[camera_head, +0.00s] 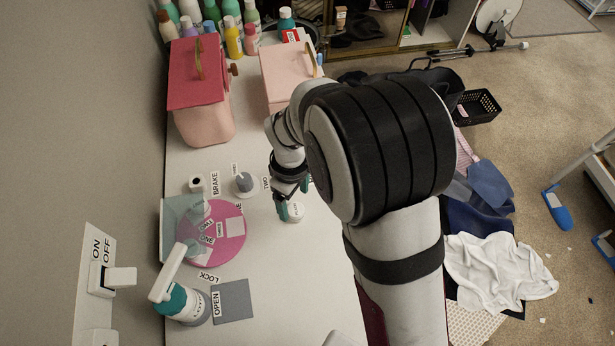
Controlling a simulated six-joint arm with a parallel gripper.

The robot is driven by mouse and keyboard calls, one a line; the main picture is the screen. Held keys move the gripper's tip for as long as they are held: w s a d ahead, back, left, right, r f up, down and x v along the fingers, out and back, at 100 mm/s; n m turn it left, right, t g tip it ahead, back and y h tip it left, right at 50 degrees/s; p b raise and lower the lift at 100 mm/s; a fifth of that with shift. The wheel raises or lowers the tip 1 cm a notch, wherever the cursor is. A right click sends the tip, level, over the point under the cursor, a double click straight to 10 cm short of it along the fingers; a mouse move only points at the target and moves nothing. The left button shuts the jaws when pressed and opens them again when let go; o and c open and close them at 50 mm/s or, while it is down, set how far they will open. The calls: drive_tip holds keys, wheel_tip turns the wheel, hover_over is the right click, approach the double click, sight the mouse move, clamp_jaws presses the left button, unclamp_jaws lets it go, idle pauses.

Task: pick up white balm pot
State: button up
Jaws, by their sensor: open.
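A small white pot with a dark-printed label, which looks like the white balm pot (296,213), stands on the white tabletop. My gripper (294,197) is over the table with its teal fingertips pointing down. One fingertip is close beside the pot's left side and the other shows above and to the right of it. The jaws are open. I cannot tell whether the fingers touch the pot, and my arm hides part of the area to its right.
Clear tabletop lies below the pot.

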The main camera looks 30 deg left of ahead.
sight(296, 209)
wheel_tip(296, 209, down, 5)
drive_tip(key=shift+d+f, duration=0.15)
clamp_jaws()
idle(0.4)
